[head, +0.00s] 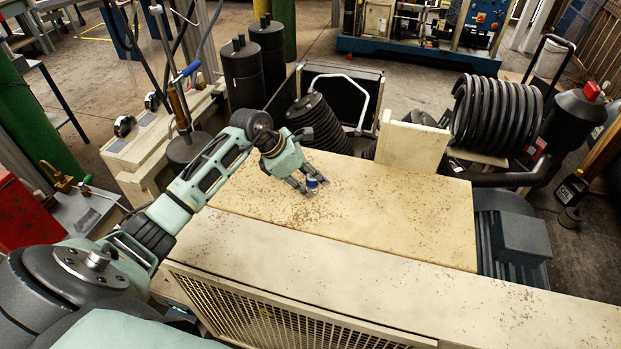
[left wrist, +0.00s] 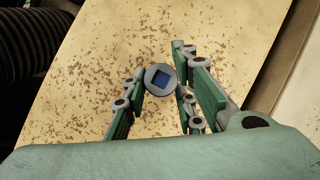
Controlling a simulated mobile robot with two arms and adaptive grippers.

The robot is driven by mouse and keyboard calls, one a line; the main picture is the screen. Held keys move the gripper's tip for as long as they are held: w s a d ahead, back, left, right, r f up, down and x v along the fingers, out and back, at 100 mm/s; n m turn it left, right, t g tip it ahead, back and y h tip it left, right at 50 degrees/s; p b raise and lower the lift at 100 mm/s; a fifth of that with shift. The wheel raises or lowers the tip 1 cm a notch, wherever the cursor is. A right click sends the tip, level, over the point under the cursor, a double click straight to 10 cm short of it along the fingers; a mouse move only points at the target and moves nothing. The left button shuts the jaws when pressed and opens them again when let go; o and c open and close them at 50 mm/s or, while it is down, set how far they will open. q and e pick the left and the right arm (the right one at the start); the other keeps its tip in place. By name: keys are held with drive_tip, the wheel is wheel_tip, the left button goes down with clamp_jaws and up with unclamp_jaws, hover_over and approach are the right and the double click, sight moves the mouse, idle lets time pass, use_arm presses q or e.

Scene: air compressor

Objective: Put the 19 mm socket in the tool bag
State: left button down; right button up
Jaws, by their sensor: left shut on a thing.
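The socket (head: 312,181) is a small round piece, silvery with blue, over the rust-specked cream panel. Whether the socket touches the panel is hard to tell. A black open-topped container (head: 357,84) with a pale tubular handle stands behind the panel; it may be the tool bag. My right gripper is out of view.
The cream panel (head: 410,215) is mostly clear around the gripper. Behind it stand a black ribbed cylinder (head: 318,122), an upright cream block (head: 412,147) and a large black coil (head: 495,115). Dark cylinders (head: 243,75) stand at the back left.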

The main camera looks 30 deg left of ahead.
use_arm(q)
drive_tip(key=shift+f, duration=0.75)
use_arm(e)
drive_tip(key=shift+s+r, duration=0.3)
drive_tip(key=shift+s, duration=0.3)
use_arm(q)
drive_tip(key=c, duration=1.8)
unclamp_jaws()
drive_tip(key=shift+f, duration=0.1)
drive_tip(key=shift+c, duration=0.2)
drive_tip(key=o, duration=0.4)
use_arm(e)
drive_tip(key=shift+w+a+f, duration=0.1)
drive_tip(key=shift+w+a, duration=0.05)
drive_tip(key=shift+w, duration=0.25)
